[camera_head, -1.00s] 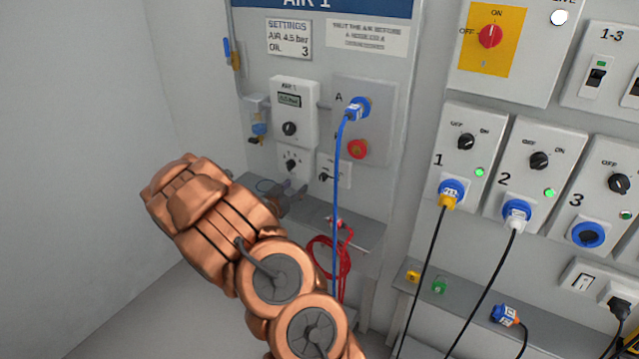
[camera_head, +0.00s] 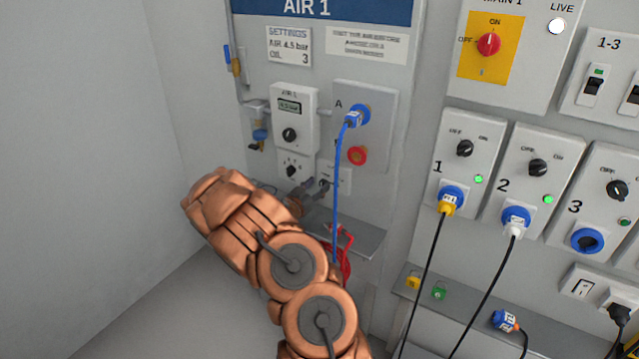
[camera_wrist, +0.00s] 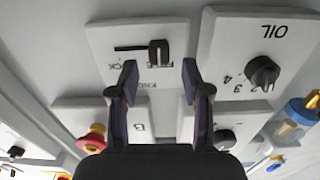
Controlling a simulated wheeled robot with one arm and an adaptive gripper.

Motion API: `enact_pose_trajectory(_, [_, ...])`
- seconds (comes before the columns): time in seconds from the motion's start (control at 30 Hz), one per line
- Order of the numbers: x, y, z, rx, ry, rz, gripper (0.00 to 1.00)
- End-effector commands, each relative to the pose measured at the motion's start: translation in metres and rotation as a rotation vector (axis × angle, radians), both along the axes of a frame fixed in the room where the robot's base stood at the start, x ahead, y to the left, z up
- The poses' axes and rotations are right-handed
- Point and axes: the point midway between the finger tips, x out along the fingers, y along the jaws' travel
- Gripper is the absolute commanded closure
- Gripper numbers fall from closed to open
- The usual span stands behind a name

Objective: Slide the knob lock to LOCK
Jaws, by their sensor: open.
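The knob lock plate (camera_wrist: 112,32) is a white panel with a dark horizontal slot and a black slider (camera_wrist: 158,52). The slider sits at the right end of the slot in the wrist view, which shows the panel upside down. A label partly readable as "CK" is by the slot's left end. My gripper (camera_wrist: 160,80) is open, its two fingertips just short of the plate, one to each side of the slider and apart from it. In the head view the plate (camera_head: 343,177) is low on the AIR 1 panel, with my gripper (camera_head: 318,188) partly covering it.
The OIL dial (camera_wrist: 263,72) sits beside the plate. A red knob (camera_head: 357,156) and a blue hose (camera_head: 340,205) are close by on the right in the head view. A grey shelf (camera_head: 365,238) juts out below.

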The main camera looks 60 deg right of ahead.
Motion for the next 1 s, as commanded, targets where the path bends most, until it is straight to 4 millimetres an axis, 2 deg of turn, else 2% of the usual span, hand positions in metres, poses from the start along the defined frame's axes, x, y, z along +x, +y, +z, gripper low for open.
enact_pose_trajectory(0.2, [-0.001, -0.013, 0.0, 0.002, 0.001, -0.001, 0.52])
enact_pose_trajectory(0.6, [0.0, -0.017, -0.001, 0.002, 0.001, 0.0, 0.52])
enact_pose_trajectory(1.0, [0.0, -0.017, 0.0, 0.002, 0.001, 0.0, 0.93])
